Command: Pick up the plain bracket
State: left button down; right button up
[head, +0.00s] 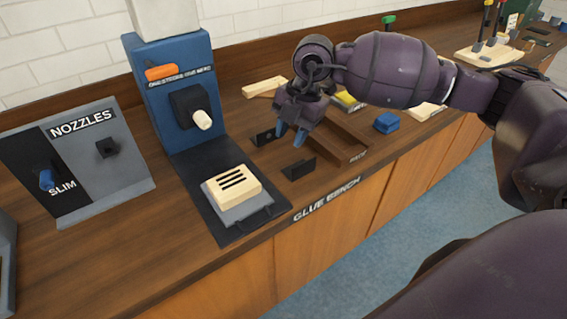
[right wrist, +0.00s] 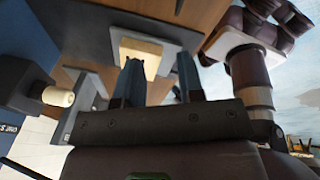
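Two small dark brackets stand on the wooden bench in the head view. The front bracket (head: 299,169) has a face that looks plain. The rear bracket (head: 264,136) seems to have a small mark or hole on its face, too small to make out. My right gripper (head: 290,133) is above the bench, between and a little above the two brackets, its blue fingers pointing down. In the right wrist view its two fingers (right wrist: 160,82) are apart, with nothing seen between them. My left gripper is not in view.
A brown wooden tray (head: 345,150) lies right of the brackets, with a blue block (head: 386,122) beyond it. A blue glue station (head: 172,85) with a white nozzle stands left, a slotted wooden block (head: 233,191) before it. A nozzle stand (head: 80,160) is further left.

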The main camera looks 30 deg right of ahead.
jog(key=d+m+h, duration=0.2)
jog(key=d+m, duration=0.1)
jog(key=m, duration=0.2)
send_over(306, 164)
jog(key=shift+g, duration=0.4)
jog(key=f, duration=0.5)
jog(key=shift+s+a+f, duration=0.1)
jog(key=shift+a+f, duration=0.1)
jog(key=shift+a, duration=0.05)
jog(key=shift+w+d+f+b, duration=0.1)
jog(key=shift+d+f+b, duration=0.1)
jog(key=shift+f, duration=0.8)
jog(key=shift+w+d+f+b, duration=0.1)
jog(key=shift+f+b, duration=0.1)
jog(key=shift+f, duration=0.75)
jog(key=shift+w+d+f+b, duration=0.1)
jog(key=shift+f+b, duration=0.1)
jog(key=shift+f, duration=0.8)
grip_shut()
jog(key=shift+r, duration=0.1)
